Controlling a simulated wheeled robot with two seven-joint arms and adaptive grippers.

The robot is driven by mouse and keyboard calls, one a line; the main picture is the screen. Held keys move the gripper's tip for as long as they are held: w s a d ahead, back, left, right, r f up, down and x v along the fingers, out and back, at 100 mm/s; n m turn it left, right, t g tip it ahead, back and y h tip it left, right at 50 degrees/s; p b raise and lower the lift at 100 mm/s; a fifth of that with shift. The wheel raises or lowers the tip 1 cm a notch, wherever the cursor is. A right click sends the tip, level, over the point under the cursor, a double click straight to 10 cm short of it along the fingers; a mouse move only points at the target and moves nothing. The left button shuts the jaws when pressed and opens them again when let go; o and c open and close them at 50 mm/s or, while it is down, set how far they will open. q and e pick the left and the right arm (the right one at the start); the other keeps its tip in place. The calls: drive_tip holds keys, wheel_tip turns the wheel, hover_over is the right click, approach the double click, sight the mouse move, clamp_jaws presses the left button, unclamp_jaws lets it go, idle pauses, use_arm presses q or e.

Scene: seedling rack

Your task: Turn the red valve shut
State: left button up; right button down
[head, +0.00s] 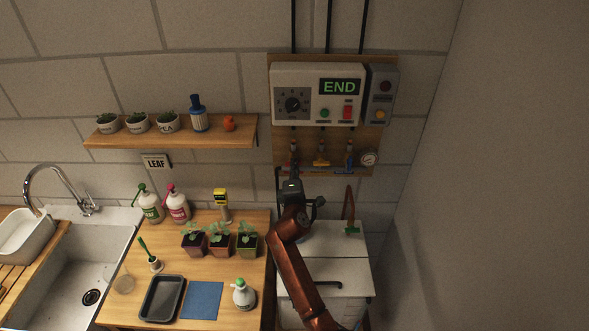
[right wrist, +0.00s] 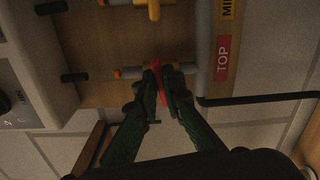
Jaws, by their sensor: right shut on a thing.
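The red valve (right wrist: 156,77) sits on a short pipe on the wooden wall board, at the left of the row of valves in the head view. My right gripper (right wrist: 163,80) is shut on its red handle, with a dark green finger on each side. In the right wrist view the visible red strip runs roughly across the pipe, partly hidden by the fingers. In the head view my right gripper (head: 293,168) reaches up from below and hides part of the valve. My left gripper is not in view.
A yellow valve (head: 321,158) and a blue valve (head: 349,155) sit right of the red one, with a gauge (head: 369,158) beyond. A control box (head: 304,95) reading END hangs above. A bench (head: 215,265) with seedlings stands lower left; a white cabinet (head: 337,247) stands below.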

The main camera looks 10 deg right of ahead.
drive_tip(key=shift+f+m+b, duration=0.25)
drive_tip(key=shift+m+b, duration=0.1)
drive_tip(key=shift+m, duration=0.75)
drive_tip(key=c, duration=2.1)
unclamp_jaws()
drive_tip(key=shift+r, duration=0.1)
